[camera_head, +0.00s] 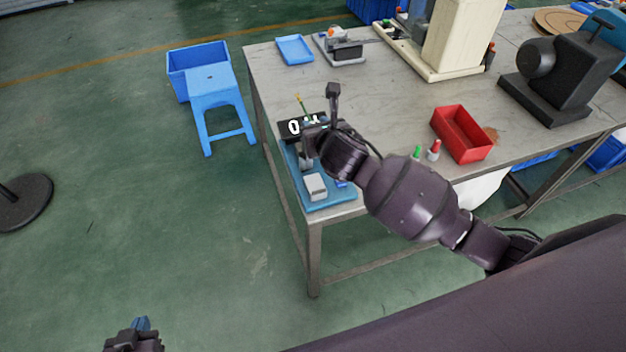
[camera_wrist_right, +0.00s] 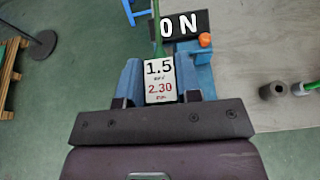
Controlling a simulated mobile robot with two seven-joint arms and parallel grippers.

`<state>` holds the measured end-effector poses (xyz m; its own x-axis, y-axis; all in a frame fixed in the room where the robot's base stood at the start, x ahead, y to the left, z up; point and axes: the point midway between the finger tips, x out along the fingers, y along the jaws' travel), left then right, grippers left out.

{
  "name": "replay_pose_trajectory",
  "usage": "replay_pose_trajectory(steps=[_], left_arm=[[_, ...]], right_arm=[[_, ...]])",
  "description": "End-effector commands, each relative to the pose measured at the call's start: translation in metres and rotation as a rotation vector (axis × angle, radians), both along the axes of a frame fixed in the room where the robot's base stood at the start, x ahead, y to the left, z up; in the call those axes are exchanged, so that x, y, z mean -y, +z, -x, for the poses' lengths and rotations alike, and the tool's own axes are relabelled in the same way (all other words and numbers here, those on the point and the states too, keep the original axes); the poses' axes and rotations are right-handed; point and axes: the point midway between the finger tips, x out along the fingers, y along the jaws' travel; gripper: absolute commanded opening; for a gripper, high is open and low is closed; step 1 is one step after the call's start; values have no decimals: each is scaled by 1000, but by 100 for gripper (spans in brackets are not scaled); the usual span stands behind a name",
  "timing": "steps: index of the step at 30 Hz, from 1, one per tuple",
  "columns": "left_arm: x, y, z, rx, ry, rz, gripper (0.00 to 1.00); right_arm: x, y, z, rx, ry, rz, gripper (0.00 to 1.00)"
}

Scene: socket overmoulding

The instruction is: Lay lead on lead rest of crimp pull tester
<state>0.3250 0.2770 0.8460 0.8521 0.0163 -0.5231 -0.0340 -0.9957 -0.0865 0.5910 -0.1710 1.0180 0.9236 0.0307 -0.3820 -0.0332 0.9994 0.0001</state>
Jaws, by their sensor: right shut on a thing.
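The crimp pull tester has a blue base (camera_head: 337,198) at the table's near left corner, with a grey block and a black display (camera_head: 289,128) reading "0 N". The display also shows in the right wrist view (camera_wrist_right: 182,25). My right gripper (camera_wrist_right: 162,82) is shut on the lead's white tag (camera_wrist_right: 159,80), marked 1.5 and 2.30, between blue fingers. The green lead (camera_wrist_right: 157,40) runs out beyond the tag towards the display; its tip (camera_head: 299,103) shows above the tester. The lead rest cannot be made out. My left gripper (camera_head: 138,336) is low at bottom left, off the table; its opening is unclear.
A red tray (camera_head: 462,135) and small green and red-topped pieces (camera_head: 433,151) stand right of my right arm. A blue tray (camera_head: 295,50) and a small device (camera_head: 341,48) are at the back. A blue stool (camera_head: 219,95) stands left of the table (camera_head: 262,72).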

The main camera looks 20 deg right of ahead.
Motion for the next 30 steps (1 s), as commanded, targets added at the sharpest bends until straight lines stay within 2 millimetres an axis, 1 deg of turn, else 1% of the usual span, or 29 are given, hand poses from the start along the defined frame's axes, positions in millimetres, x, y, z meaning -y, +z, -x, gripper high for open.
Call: replay_pose_trajectory(steps=[1,3,12,15,18,23,25,30], left_arm=[[0,-3,0,0,1,1,0],[1,-5,0,0,0,2,0],[1,-13,-1,1,0,1,0],[2,-17,-2,3,-1,2,0],[2,-19,-3,4,-2,2,0],[2,-20,-4,7,-4,1,0],[1,-22,-4,7,-4,1,0],[1,-30,-4,5,-4,0,0]], right_arm=[[-1,-15,1,-6,-2,-3,8],[-1,-30,1,-5,-1,-3,8],[-1,-96,1,-6,-2,-2,8],[-1,-114,1,-4,-1,-2,8],[-1,-127,1,-3,0,-2,8],[-1,-135,0,-1,1,-1,8],[-1,-142,0,-2,0,-2,8],[-1,-167,1,-4,0,-3,8]])
